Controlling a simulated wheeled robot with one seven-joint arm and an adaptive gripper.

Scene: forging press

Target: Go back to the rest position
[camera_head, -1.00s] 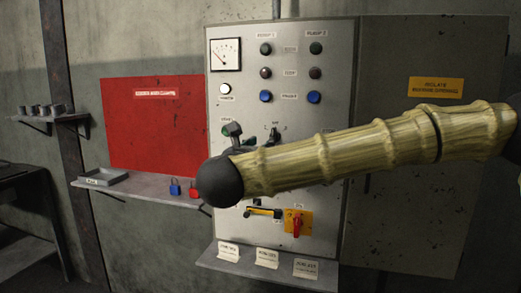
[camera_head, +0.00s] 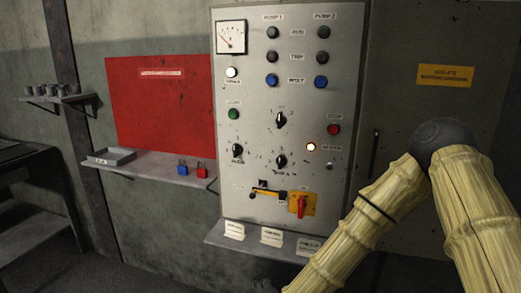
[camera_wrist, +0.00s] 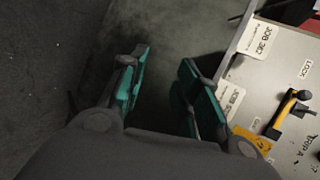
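My gripper (camera_wrist: 163,68) shows in the wrist view with its two teal-padded fingers apart and nothing between them. In the head view the gripper is out of sight. My arm shows there at the lower right, bent at a dark joint and clear of the grey control panel (camera_head: 262,205). In the wrist view the panel's lower edge, with a yellow handle (camera_wrist: 290,108) and white tags (camera_wrist: 262,40), lies to the right of the fingers. The fingers look apart from the panel.
A red board (camera_head: 155,120) hangs left of the panel. Below it a shelf (camera_head: 140,163) holds a blue padlock (camera_head: 182,167) and a red padlock (camera_head: 202,169). A red switch (camera_head: 301,206) sits low on the panel. A tag ledge (camera_head: 220,237) juts out below. Bare floor (camera_wrist: 45,70) shows at left.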

